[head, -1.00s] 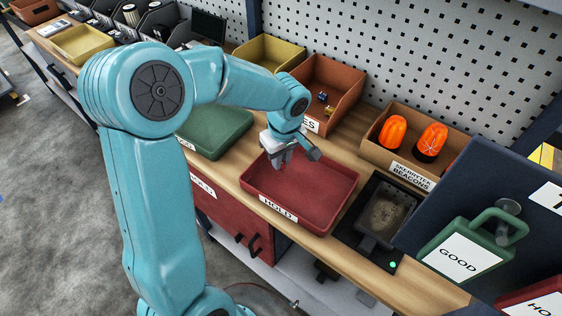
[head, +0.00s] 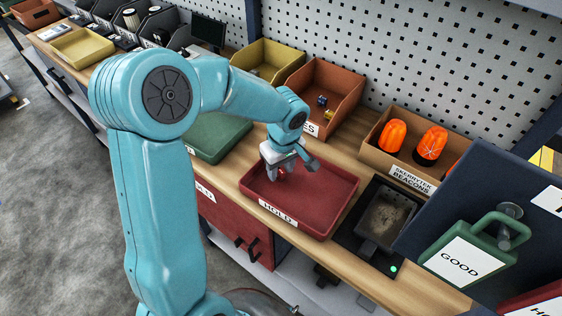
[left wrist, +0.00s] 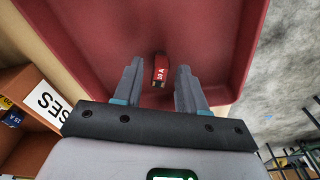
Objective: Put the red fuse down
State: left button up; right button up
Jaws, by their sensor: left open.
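The red fuse (left wrist: 161,71), marked 10 A, shows in the left wrist view against the floor of the red HOLD tray (left wrist: 95,22). My left gripper (left wrist: 158,78) is open, with a finger on each side of the fuse and a gap to it on both sides. In the head view, my left gripper (head: 277,171) points down into the left part of the HOLD tray (head: 325,212). There the fuse is mostly hidden by the fingers. My right gripper is not in view.
An orange bin (head: 338,88) with small fuses stands behind the tray. A green tray (head: 218,138) lies to its left, a black device (head: 372,226) to its right. A box of orange beacons (head: 378,157) stands at the back right. The tray's right half is clear.

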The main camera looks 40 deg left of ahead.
aim_at(283, 173)
pick_arm(q)
notch_tip(283, 173, up, 12)
jog(key=d, duration=0.1)
dwell(0.5)
jog(key=shift+s+r, duration=0.1)
jog(key=shift+s, duration=0.05)
